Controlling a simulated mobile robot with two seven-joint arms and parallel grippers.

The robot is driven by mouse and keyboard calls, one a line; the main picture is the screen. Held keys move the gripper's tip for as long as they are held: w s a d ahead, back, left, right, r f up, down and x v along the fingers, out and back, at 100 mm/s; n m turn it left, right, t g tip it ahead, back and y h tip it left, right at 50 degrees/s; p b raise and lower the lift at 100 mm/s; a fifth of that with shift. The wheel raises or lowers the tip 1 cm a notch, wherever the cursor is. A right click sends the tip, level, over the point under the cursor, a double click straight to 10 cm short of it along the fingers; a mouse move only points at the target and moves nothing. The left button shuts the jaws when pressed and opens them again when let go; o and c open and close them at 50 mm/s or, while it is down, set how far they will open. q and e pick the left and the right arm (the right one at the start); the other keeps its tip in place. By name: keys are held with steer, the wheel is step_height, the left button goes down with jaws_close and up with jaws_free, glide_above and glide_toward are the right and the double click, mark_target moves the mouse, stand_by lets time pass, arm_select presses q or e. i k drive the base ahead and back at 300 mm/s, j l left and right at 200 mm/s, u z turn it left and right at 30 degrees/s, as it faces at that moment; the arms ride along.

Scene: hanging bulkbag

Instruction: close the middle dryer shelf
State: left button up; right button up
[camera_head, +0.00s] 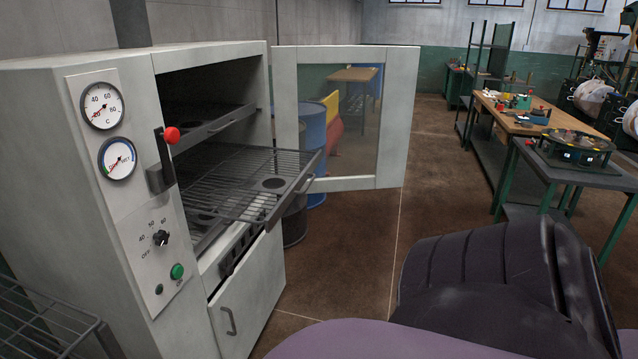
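The dryer (45,170) is a grey cabinet at the left with its windowed door (397,120) swung open. The middle dryer shelf (240,205), a wire rack with a front handle bar, is pulled out past the cabinet front. Its rear part lies inside the cabinet. An upper shelf (214,128) sits further in above it. A lower shelf (200,238) is partly hidden beneath it. Neither of my grippers shows in the head view, and nothing is seen touching the shelf.
A lower flap (250,290) on the dryer is tilted slightly open. A red-knobbed handle (165,155) sticks out by the gauges. A blue barrel (312,135) stands behind the door. A workbench (540,120) is at the right, with open brown floor (430,190) between.

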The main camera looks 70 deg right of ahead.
mark_target(274, 185)
steer(key=z, duration=2)
